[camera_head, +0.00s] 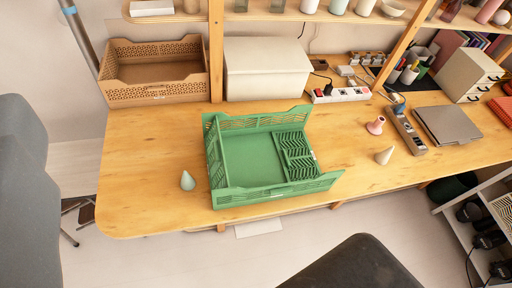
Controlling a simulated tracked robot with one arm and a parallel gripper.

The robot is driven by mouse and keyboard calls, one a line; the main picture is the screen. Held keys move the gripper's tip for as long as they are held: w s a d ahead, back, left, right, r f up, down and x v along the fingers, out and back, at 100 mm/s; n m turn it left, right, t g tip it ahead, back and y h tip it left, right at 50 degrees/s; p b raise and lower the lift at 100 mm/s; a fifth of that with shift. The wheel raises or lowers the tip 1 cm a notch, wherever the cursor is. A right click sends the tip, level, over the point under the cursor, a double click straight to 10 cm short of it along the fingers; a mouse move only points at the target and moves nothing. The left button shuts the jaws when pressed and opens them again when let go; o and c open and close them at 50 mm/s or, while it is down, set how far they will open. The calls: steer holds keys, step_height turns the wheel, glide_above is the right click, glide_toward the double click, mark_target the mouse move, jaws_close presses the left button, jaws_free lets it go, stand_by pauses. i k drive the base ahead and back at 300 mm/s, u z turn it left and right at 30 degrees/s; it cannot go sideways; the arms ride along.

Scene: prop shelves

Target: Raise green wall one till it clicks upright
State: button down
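A green folding crate (250,158) sits on the wooden desk in the middle of the view. Its back wall (258,120), left wall (214,152) and front wall (275,191) stand up. The slotted green wall at its right end (297,157) looks folded down, lying inward over the crate floor. No number shows on the walls, so I cannot tell by marking which is wall one. The crate looks empty. My gripper is not in view.
On the desk (145,200) stand a grey-green cone (187,181), a beige cone (384,156), a pink piece (375,125) and a laptop (446,125). A brown crate (155,72) and white box (266,68) stand behind. A dark shape (355,265) fills the bottom.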

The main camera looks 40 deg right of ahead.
mark_target(219, 161)
steer(key=z, duration=0.6)
steer(key=i, duration=1)
steer(key=u, duration=0.05)
